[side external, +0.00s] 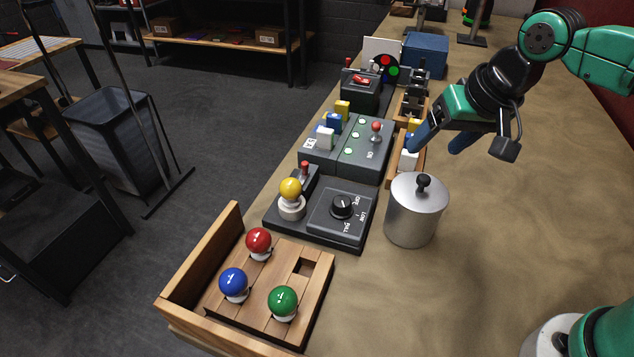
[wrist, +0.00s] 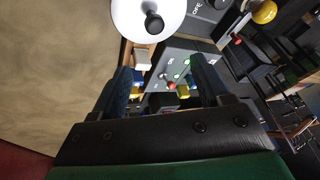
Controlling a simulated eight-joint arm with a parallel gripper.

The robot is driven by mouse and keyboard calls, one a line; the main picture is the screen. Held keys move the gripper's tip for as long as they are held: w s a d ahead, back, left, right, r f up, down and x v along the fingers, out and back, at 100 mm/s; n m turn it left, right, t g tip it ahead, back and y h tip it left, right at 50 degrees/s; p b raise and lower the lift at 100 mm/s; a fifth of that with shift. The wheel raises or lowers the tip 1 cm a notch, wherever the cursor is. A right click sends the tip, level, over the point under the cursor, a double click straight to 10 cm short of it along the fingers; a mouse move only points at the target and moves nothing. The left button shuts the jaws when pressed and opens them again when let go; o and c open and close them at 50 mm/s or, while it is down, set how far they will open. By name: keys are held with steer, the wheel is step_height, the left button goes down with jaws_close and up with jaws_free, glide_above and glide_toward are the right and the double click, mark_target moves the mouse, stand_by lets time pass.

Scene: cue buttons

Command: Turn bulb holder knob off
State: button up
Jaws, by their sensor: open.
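In the wrist view the yellow bulb (wrist: 264,11) and part of the labelled panel (wrist: 203,9) show at the top; the knob is not clearly seen there. My gripper (side external: 437,143) is open and empty, raised above the table behind and right of the holder. Its blue fingers (wrist: 164,85) point toward the switch boxes.
A metal pot with a black-knobbed lid (side external: 416,213) stands right beside the holder. A wooden tray (side external: 222,310) with red, blue and green bulbs is in front. A switch box (side external: 345,150) with colored blocks lies behind. The table's right side is clear.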

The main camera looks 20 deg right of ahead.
mark_target(342, 201)
steer(key=w+a+f+m+g, duration=0.1)
steer(key=a+m, duration=0.1)
steer(key=a, duration=0.1)
steer(key=w+a+f+m+g, duration=0.2)
steer(key=a, duration=0.1)
steer(key=w+a+f+m+g, duration=0.1)
steer(key=w+a+m, duration=0.1)
steer(key=a, duration=0.2)
steer(key=shift+w+f+m+g, duration=0.1)
steer(key=shift+f+m+g, duration=0.05)
steer(key=shift+m+g, duration=0.2)
steer(key=shift+a+f+m+h, duration=0.2)
steer(key=shift+a+m+h, duration=0.05)
steer(key=shift+h, duration=0.05)
steer(key=shift+w+a+f, duration=0.1)
steer(key=shift+f, duration=2.8)
jaws_close()
